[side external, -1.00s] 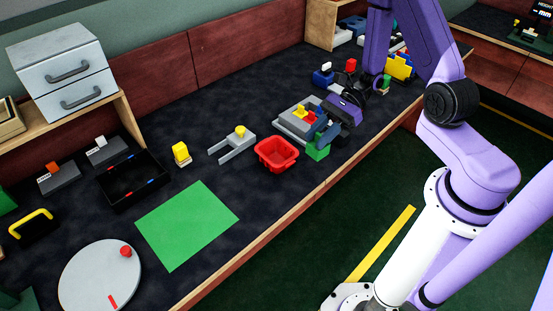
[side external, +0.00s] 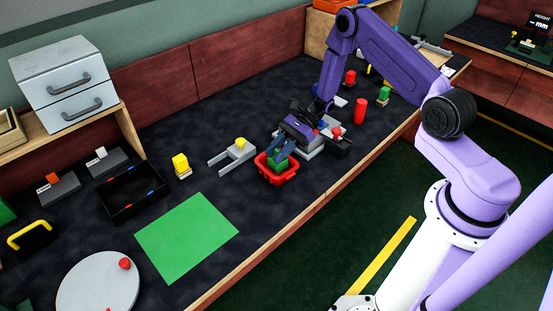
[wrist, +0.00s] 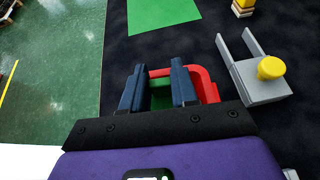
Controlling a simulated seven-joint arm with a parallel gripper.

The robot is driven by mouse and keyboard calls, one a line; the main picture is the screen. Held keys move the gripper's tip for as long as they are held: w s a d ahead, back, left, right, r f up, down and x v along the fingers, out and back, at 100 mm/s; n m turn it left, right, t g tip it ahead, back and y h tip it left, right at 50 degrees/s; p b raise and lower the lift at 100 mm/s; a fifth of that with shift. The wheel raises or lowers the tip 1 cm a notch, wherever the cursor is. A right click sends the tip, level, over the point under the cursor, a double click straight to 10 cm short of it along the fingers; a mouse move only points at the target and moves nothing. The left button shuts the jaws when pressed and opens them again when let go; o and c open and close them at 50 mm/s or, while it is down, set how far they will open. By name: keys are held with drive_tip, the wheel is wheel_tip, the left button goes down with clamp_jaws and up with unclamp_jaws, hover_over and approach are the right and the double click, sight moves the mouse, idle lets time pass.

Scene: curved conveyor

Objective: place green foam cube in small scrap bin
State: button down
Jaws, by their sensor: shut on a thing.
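The green foam cube (side external: 279,164) is between the fingers of my gripper (side external: 281,153), at the mouth of the small red bin (side external: 279,181). In the wrist view, my gripper (wrist: 158,78) is shut on the green cube (wrist: 161,98), which shows between the two dark blue fingers. The red bin (wrist: 209,86) shows beyond and to the right of the fingers there. The cube's lower part is hidden, so I cannot tell whether it touches the bin's floor.
A grey forked holder with a yellow knob (side external: 238,150) stands left of the bin. A flat green mat (side external: 187,237) lies front left. A grey fixture is partly hidden under my gripper. A red cylinder (side external: 360,110) stands to the right. The dark table between mat and bin is clear.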

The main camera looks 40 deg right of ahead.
drive_tip(key=shift+w+f, duration=0.35)
drive_tip(key=shift+f, duration=1.55)
drive_tip(key=c, duration=0.9)
unclamp_jaws()
drive_tip(key=shift+f, duration=0.1)
drive_tip(key=shift+o, duration=0.2)
